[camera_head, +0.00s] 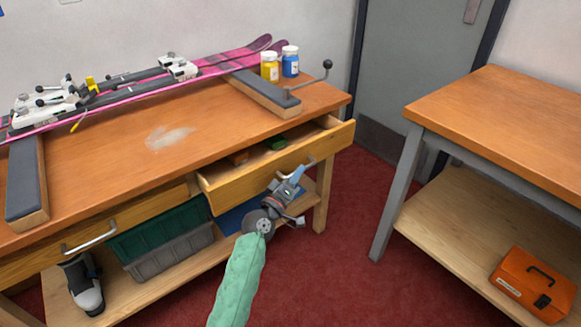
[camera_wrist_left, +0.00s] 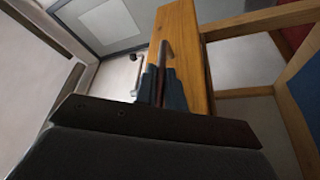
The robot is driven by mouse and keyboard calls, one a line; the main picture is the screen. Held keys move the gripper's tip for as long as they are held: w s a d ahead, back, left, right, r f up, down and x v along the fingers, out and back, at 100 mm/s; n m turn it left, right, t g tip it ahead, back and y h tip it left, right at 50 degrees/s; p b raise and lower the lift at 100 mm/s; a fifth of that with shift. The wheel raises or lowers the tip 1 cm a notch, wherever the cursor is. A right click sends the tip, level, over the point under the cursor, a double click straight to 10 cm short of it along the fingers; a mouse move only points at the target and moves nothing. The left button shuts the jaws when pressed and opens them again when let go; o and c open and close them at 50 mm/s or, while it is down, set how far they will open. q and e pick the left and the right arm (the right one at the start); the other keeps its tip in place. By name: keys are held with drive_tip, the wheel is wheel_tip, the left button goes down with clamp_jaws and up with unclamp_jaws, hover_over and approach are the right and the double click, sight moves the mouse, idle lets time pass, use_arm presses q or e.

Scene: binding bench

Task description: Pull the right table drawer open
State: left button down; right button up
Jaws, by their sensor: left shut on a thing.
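The right table drawer (camera_head: 238,188) is pulled partway out from under the orange workbench top, and its inside shows. A brown block (camera_head: 239,157) and a green item (camera_head: 276,143) lie in it. My left gripper (camera_head: 296,174) is shut on the drawer's metal bar handle (camera_head: 311,160) at the drawer front. The left wrist view shows the gripper's fingers (camera_wrist_left: 161,86) closed around the handle (camera_wrist_left: 164,52), against the wooden drawer front (camera_wrist_left: 188,50). My right gripper is not in view.
Pink skis (camera_head: 225,62) lie across bench supports, with yellow (camera_head: 269,68) and blue (camera_head: 290,64) jars behind. The left drawer (camera_head: 140,211) is shut. Below are a ski boot (camera_head: 82,285) and bins (camera_head: 165,240). Another table (camera_head: 500,125) stands right, across clear red floor.

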use_arm(q)
drive_tip(key=s+d+p, duration=0.6)
drive_tip(key=s+d, duration=0.5)
drive_tip(key=s, duration=0.4)
drive_tip(key=shift+s+d, duration=0.15)
drive_tip(key=shift+s, duration=0.15)
drive_tip(key=c, duration=1.5)
unclamp_jaws()
drive_tip(key=v, duration=0.7)
drive_tip(key=shift+s+a+f+b, duration=0.1)
drive_tip(key=shift+s+a+b, duration=0.15)
drive_tip(key=shift+s+b, duration=0.05)
